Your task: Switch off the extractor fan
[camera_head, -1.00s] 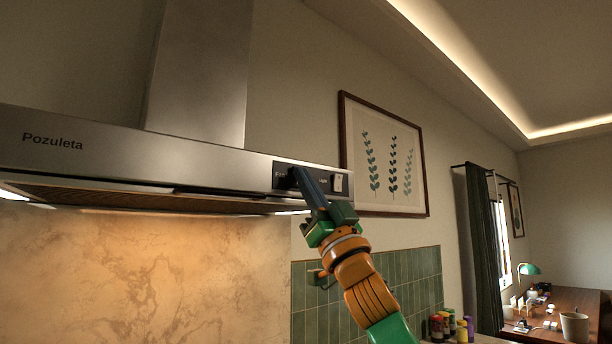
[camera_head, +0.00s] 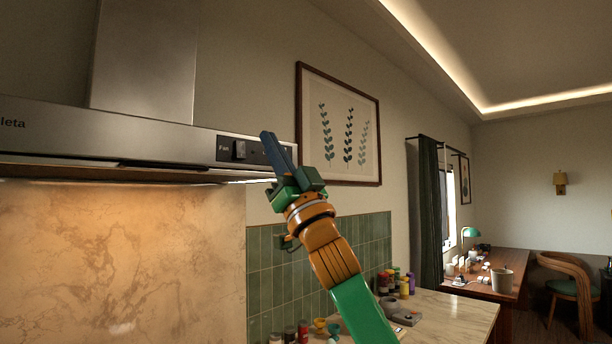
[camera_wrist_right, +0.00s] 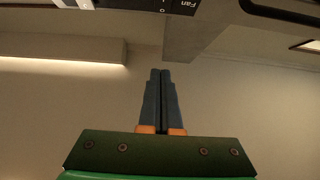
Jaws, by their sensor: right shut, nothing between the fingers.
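The extractor hood (camera_head: 60,132) hangs on the wall at the left of the head view. Its dark control panel (camera_head: 205,148) is at the right end of its front edge. A dark switch (camera_head: 240,150) shows beside the "Fan" label. Which way it is set I cannot tell. In the wrist view the "Fan" label (camera_wrist_right: 187,4) is upside down at the top edge. My right gripper (camera_head: 268,136) is shut and empty, right of the fan switch and apart from it in the picture. Its fingers hide the panel's right part. They also show together in the wrist view (camera_wrist_right: 160,72). My left gripper is not in view.
A framed plant picture (camera_head: 338,125) hangs right of the hood. Below are green tiles (camera_head: 265,265) and a counter (camera_head: 450,310) with several small jars and cups. A desk (camera_head: 500,285) and a chair (camera_head: 570,285) stand farther right. The air before the wall looks clear.

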